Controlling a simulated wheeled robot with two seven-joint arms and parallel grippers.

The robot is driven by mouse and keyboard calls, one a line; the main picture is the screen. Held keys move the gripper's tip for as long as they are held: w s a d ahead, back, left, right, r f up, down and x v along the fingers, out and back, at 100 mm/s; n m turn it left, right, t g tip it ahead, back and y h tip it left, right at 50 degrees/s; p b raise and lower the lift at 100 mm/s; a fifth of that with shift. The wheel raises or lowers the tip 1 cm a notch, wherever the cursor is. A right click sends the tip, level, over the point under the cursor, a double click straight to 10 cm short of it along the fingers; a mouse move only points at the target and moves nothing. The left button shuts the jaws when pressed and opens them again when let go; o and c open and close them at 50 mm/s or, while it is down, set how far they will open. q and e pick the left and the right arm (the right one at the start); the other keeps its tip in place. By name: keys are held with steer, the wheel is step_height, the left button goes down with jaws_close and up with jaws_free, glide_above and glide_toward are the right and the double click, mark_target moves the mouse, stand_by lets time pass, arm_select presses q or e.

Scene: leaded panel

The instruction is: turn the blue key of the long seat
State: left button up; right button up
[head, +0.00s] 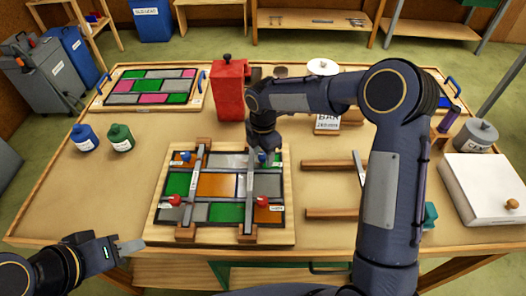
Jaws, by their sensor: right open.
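The leaded panel (215,212) of green, orange, grey and white panes lies in a wooden frame on the table, with two metal bars across it. One blue key (186,156) is at its upper left. Another blue key (262,157) is at its upper right, directly below my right gripper (264,150). The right gripper is open and points down there; I cannot tell whether its fingers touch the key. Red keys (176,200) (262,200) sit lower on the panel. The small seat labels are unreadable. My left gripper (132,245) is at the table's front left edge, away from the panel.
A red box-like tool (230,90) stands behind the panel. A second, pink-and-green panel (150,88) lies at back left. The front left table is clear.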

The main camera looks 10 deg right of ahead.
mark_target(263, 154)
step_height(263, 154, up, 8)
steer(key=shift+f+b, duration=0.1)
steer(key=shift+b, duration=0.3)
stand_by(0.4)
